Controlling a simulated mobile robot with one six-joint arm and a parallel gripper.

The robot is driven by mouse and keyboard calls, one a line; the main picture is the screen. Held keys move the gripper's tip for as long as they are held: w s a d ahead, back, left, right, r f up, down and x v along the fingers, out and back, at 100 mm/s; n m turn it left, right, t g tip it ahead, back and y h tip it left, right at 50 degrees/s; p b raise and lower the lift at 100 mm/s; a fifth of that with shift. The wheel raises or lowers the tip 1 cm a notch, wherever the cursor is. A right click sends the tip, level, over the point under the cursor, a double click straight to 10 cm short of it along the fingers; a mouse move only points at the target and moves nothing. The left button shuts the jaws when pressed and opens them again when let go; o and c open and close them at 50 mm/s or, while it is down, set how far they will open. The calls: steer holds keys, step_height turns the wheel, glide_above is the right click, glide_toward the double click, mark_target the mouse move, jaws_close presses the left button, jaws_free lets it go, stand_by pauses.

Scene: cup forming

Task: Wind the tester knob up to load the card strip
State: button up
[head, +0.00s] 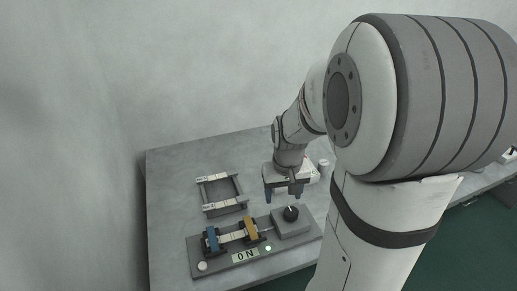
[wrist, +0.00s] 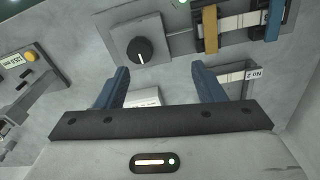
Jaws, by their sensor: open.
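The tester (head: 223,261) stands near the front of the table, with an "ON" label and a lit green lamp (head: 268,248). Its black knob (head: 290,213) sits on a grey box at the right end, and shows in the wrist view (wrist: 140,51) with a white pointer line. The pale card strip (head: 231,237) spans between a blue clamp (head: 212,239) and a yellow clamp (head: 251,229). My gripper (head: 283,195) is open and empty, behind and above the knob. In the wrist view its blue fingers (wrist: 161,72) are wide apart and the knob lies beyond their tips, untouched.
A grey rack (head: 221,193) with labelled pale strips lies behind the tester. Another device with a yellow button (wrist: 29,56) shows at the left of the wrist view. Bare table (head: 172,185) lies left of the rack; a wall stands behind.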

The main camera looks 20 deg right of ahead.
steer(key=p, duration=0.1)
glide_above(291, 210)
step_height(291, 210, down, 4)
steer(key=shift+s+r+m+g, duration=0.1)
steer(key=shift+m+g, duration=0.2)
steer(key=shift+g, duration=0.1)
steer(key=shift+f+p, duration=0.4)
steer(key=shift+f, duration=3.55)
steer(key=shift+c, duration=0.4)
steer(key=c, duration=0.9)
steer(key=shift+o, duration=0.6)
steer(key=shift+d, duration=0.2)
steer(key=shift+a, duration=0.15)
steer(key=shift+c, duration=0.6)
steer(key=shift+m, duration=0.3)
